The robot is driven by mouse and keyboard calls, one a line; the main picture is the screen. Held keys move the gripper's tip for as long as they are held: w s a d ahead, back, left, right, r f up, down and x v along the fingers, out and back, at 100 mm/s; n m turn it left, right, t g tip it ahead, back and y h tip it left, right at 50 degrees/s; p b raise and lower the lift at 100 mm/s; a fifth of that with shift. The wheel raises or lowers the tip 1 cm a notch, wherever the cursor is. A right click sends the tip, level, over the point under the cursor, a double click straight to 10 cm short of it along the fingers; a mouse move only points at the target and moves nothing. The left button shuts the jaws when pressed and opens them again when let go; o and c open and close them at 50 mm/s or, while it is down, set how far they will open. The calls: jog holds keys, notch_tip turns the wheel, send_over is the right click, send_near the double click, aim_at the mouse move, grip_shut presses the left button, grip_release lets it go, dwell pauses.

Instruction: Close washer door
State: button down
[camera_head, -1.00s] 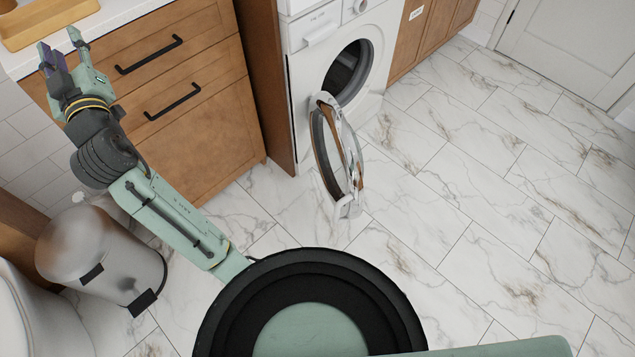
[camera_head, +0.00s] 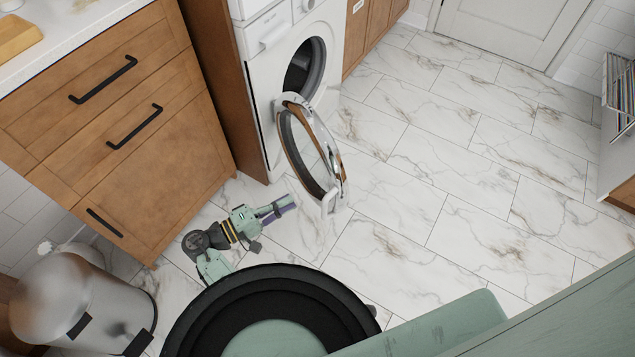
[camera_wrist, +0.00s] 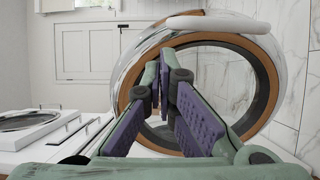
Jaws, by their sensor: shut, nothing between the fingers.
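The white washer (camera_head: 262,75) stands between wooden cabinets, and its dark round opening (camera_head: 303,68) shows. Its round door (camera_head: 337,172), with a chrome and orange-brown rim, hangs wide open toward me. In the wrist view the door's ring (camera_wrist: 268,62) fills the middle, with a pale handle bar (camera_wrist: 215,24) at its top. My gripper (camera_head: 287,205) is low in front of the washer, to the left of the door and pointing right toward it. In the wrist view its purple-padded fingers (camera_wrist: 165,85) are shut and empty, in front of the ring. I cannot tell whether they touch it.
A wooden drawer cabinet (camera_head: 130,130) with black handles stands left of the washer. A metal pedal bin (camera_head: 85,300) is at the lower left. The marble floor (camera_head: 440,190) right of the door is clear. A rack (camera_head: 619,95) stands at the right edge.

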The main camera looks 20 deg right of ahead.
aim_at(330, 179)
jog(key=d+p, duration=0.1)
jog(key=d, duration=0.2)
jog(key=w+d, duration=0.1)
jog(key=d, duration=0.2)
jog(key=w+d+p, duration=0.1)
jog(key=d, duration=0.2)
jog(key=shift+d+r+p, duration=0.1)
jog(key=shift+d+p, duration=0.2)
jog(key=shift+d, duration=0.05)
jog(key=shift+w+d, duration=0.15)
jog(key=shift+d, duration=0.5)
